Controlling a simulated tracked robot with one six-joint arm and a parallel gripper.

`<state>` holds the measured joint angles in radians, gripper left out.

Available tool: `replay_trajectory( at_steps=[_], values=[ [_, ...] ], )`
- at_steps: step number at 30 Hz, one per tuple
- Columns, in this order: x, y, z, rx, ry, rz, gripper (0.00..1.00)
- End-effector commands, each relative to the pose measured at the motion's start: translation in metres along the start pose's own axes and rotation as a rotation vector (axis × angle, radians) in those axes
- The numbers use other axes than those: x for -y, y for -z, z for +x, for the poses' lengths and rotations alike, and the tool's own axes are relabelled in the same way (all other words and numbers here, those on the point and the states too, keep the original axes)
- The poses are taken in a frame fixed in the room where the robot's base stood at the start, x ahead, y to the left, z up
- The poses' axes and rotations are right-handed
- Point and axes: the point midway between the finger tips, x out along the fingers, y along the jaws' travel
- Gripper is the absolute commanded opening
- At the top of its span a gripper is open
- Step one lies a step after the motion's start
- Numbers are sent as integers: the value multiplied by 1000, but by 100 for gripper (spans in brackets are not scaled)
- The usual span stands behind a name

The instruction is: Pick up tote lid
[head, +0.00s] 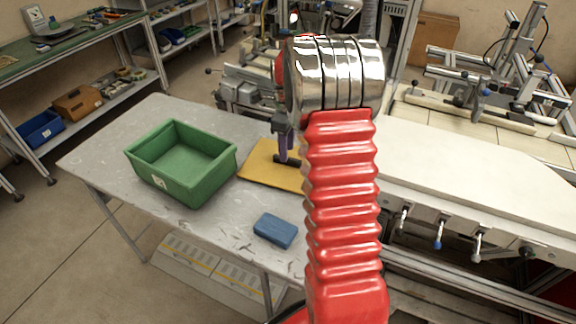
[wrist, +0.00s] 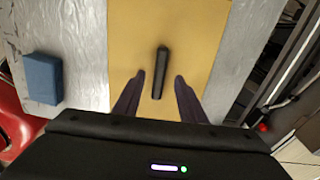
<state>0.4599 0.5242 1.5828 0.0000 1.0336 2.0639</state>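The tote lid is a flat yellow panel (head: 262,168) lying on the grey metal table, partly hidden by my red arm in the head view. It fills the middle of the wrist view (wrist: 205,30). A black bar handle (wrist: 161,70) stands on it. My gripper (wrist: 158,77) is open, with one dark finger on each side of the handle's near half and a gap to it on both sides. In the head view my gripper (head: 284,157) is at the handle, over the lid. I cannot tell how far down the fingertips reach.
An open, empty green tote (head: 180,165) stands left of the lid. A blue block (head: 275,231) lies near the table's front edge, also in the wrist view (wrist: 43,78). A pale machine bench (head: 470,180) with knobs adjoins on the right. The table's left end is clear.

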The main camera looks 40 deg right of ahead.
Motion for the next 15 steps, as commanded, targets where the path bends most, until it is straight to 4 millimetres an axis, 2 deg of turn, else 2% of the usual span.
replay_trajectory(
  at_steps=[3, 6, 15],
  values=[
    [0, 2, 18, -2, -3, 0, 38],
    [0, 1, 27, -1, -2, 0, 38],
    [1, 1, 31, 0, -1, 1, 38]
  ],
)
